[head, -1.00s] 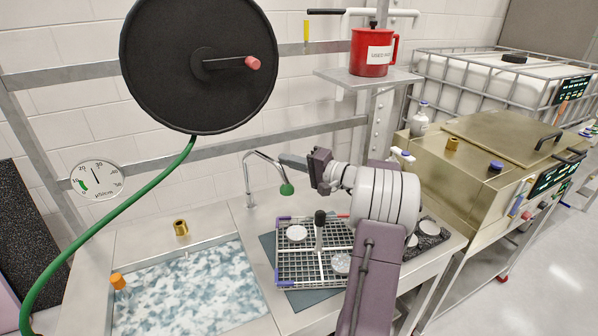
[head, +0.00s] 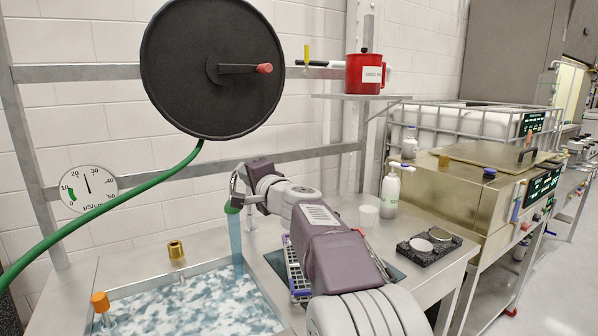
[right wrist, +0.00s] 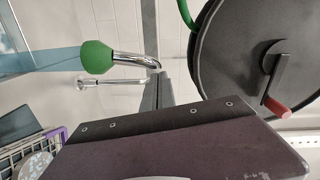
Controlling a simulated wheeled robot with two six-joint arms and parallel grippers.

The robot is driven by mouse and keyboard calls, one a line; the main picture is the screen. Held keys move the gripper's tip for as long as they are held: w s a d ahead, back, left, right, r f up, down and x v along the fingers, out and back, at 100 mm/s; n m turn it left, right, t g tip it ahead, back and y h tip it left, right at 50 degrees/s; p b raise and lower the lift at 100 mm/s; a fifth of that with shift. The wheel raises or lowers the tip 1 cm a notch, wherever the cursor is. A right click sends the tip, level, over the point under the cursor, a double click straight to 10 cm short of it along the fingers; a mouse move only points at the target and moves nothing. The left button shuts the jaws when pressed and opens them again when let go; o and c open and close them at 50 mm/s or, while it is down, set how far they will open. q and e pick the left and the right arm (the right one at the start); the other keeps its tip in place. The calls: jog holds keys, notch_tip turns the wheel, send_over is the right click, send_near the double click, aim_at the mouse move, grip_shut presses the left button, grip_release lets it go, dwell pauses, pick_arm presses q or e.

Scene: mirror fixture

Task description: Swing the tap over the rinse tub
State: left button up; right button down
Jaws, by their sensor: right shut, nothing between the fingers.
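My right gripper (head: 246,203) is shut and empty, right beside the tap's neck. In the right wrist view, the shut fingers (right wrist: 164,90) lie against or just beside the chrome neck, behind the green nozzle (right wrist: 96,57); contact is unclear. My left gripper is not in view.
A wire rack (head: 296,268) is partly hidden by my right arm. A pump bottle (head: 391,190), a white cup (head: 369,215) and a dark block (head: 430,246) stand to the right. The hose reel (head: 210,70) hangs above; a brass fitting (head: 176,250) sits behind the tub.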

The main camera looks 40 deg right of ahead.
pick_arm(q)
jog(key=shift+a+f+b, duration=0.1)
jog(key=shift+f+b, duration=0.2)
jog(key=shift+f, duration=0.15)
pick_arm(e)
jog(key=shift+w+a, duration=0.5)
jog(key=shift+a, duration=0.2)
